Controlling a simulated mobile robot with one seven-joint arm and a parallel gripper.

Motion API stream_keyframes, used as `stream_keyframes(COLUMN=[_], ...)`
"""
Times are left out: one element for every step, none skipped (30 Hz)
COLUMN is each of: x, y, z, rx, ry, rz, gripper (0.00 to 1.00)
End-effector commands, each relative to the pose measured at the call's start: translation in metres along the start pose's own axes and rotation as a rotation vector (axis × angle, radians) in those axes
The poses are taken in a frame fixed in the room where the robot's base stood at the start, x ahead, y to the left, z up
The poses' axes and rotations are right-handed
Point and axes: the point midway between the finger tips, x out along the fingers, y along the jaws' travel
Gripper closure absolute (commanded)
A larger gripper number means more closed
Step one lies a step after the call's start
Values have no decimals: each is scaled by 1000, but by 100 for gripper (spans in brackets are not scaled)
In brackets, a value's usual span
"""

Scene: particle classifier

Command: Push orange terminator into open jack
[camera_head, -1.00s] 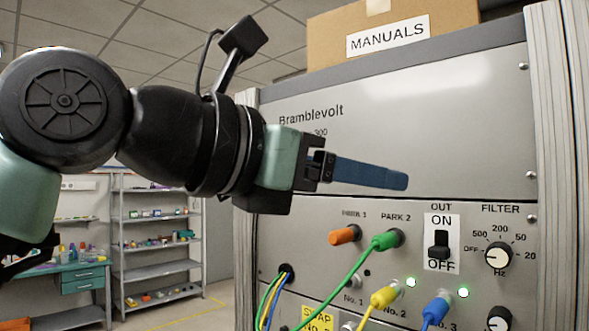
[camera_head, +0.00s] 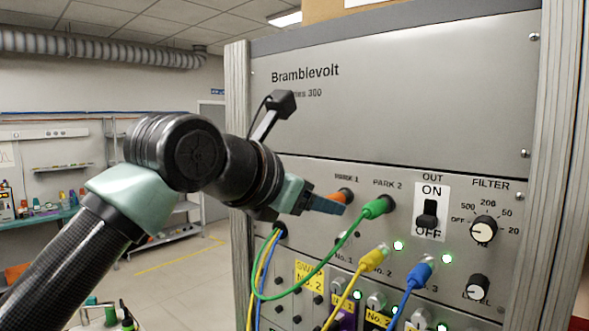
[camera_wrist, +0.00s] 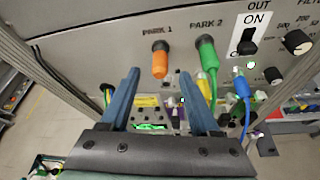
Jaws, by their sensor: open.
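The orange terminator (camera_head: 342,196) sits in the panel socket marked PARK 1, left of the green plug in PARK 2. In the wrist view the orange terminator (camera_wrist: 160,60) is ahead of my gripper, roughly centred between the fingertips. My gripper (camera_head: 338,208) is open and empty, just below and in front of the terminator, its blue fingers pointing at the panel. The wrist view shows the gripper's two fingers (camera_wrist: 160,75) spread wide.
The green plug (camera_head: 377,207) and its looping cable are close to the right finger. The yellow plug (camera_head: 374,258) and blue plug (camera_head: 420,272) are in the lower row, beside lit green lamps. A switch (camera_head: 430,214) and knobs are further right.

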Motion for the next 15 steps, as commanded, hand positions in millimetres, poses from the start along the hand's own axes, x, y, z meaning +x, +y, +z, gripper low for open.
stream_keyframes(x=[5, 8, 12, 14, 16, 18, 19, 20, 20, 21, 21, 21, 21, 21, 21], y=[1, 1, 1, 1, 0, 0, 0, 0, 0, 0, 0, 0, 0, 0, 0], z=[3, 2, 2, 2, 1, 1, 1, 0, 0, 0, 0, -1, -1, -1, -1], rx=[-3, -3, -3, -2, -2, -2, -2, -1, -1, -1, -1, -1, -1, -1, -1], ry=[0, 1, 1, 0, 0, 0, 0, 0, 0, 0, 0, 0, 0, 0, 0], rz=[-2, -2, -1, -1, -1, -1, -1, 0, 0, 0, 0, 0, 0, 0, 0], gripper=[37, 37, 37, 37, 37, 37, 37, 37, 37, 37, 37, 37, 37, 37, 37])
